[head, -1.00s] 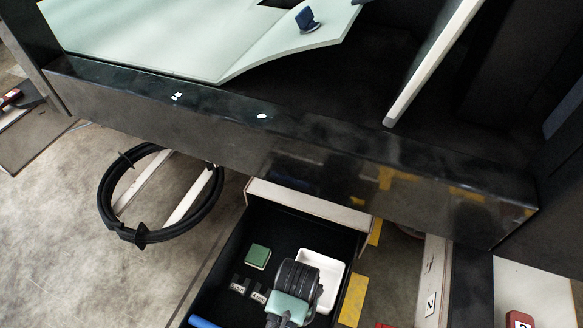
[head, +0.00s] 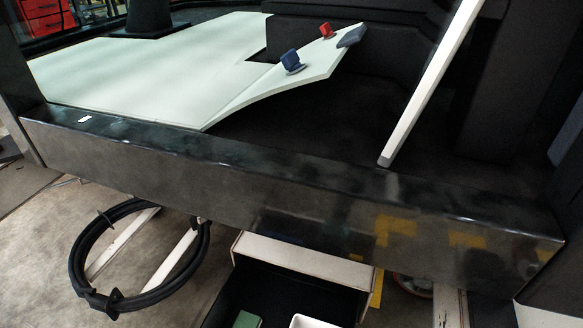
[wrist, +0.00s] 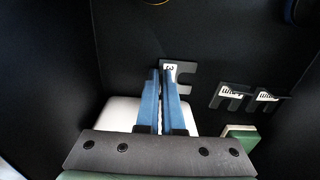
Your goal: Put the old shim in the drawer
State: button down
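My gripper (wrist: 161,72) points down into the open drawer (head: 303,262), its two blue fingers close together with a narrow gap. A dark, slotted shim (wrist: 184,76) with a white label marked 3 shows at the fingertips, partly behind the right finger. I cannot tell whether the fingers grip it or it lies free on the drawer floor. Two more dark shims with white labels, one on the left (wrist: 229,101) and one on the right (wrist: 268,108), lie to its right. The head view does not show my gripper. Nothing visible marks which shim is old.
A white tray (wrist: 118,112) lies under and left of the fingers; a green block (wrist: 240,133) is at the right. Dark drawer walls surround the gripper. The cab sill (head: 300,190) runs above the drawer. A coiled black hose (head: 75,262) lies left.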

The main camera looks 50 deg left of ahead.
jog(key=shift+f, duration=0.15)
jog(key=c, duration=1.1)
grip_release()
jog(key=shift+o, duration=0.2)
notch_tip(320, 180, up, 12)
jog(key=p, duration=0.8)
jog(key=shift+r, duration=0.2)
